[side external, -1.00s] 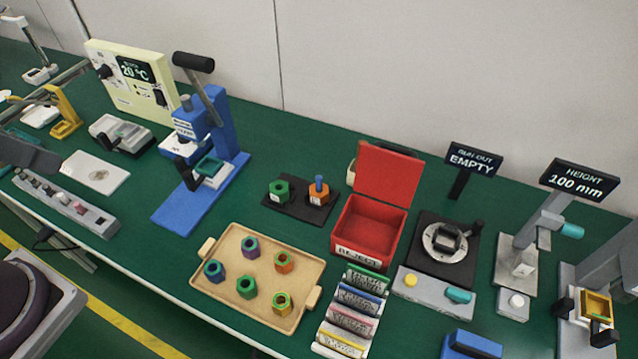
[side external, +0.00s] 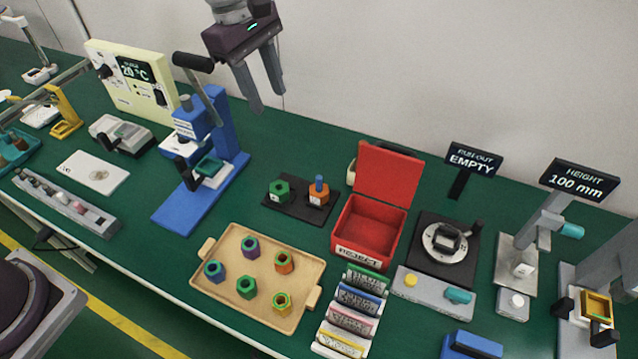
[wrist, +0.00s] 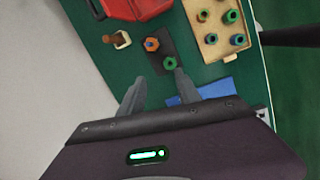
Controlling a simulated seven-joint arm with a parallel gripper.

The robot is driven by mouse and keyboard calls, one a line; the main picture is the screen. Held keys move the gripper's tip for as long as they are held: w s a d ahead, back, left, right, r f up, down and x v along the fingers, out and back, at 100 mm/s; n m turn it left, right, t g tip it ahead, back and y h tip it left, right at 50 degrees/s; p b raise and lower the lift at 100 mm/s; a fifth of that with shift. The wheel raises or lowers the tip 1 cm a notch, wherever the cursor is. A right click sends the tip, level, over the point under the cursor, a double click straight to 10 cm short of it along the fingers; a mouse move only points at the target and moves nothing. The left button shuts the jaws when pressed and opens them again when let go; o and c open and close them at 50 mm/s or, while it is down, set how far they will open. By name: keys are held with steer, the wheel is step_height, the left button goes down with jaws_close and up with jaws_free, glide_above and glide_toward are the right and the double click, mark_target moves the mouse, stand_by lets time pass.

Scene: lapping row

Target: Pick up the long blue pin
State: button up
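A blue pin (side external: 319,183) stands upright in an orange hexagonal piece on a small black plate (side external: 300,212). It also shows end-on as a small blue spot in the orange piece in the wrist view (wrist: 152,44). A green hexagonal piece (side external: 279,190) sits beside it on the plate. My gripper (side external: 268,103) is open and empty, high above the table behind the blue press. Its two fingers stand apart in the wrist view (wrist: 158,88), with the black plate beyond them. The pin is well away from the fingers.
The blue lever press (side external: 215,135) stands tall left of the plate. An open red reject box (side external: 370,228) stands to its right. A wooden tray (side external: 222,291) with several hexagonal pieces lies in front. A grey rack (side external: 65,201) with small pegs is at the left.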

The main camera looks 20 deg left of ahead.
steer(key=w+d+f+n+y, duration=0.1)
steer(key=w+d+f, duration=0.25)
steer(key=f, duration=0.35)
steer(key=n+y, duration=0.1)
steer(key=n, duration=0.1)
glide_above(319, 177)
steer(key=shift+g, duration=0.4)
steer(key=f, duration=0.9)
steer(key=shift+s+d, duration=0.15)
steer(key=shift+d, duration=0.05)
steer(key=f, duration=0.7)
steer(key=shift+w+a+f, duration=0.2)
jaws_close()
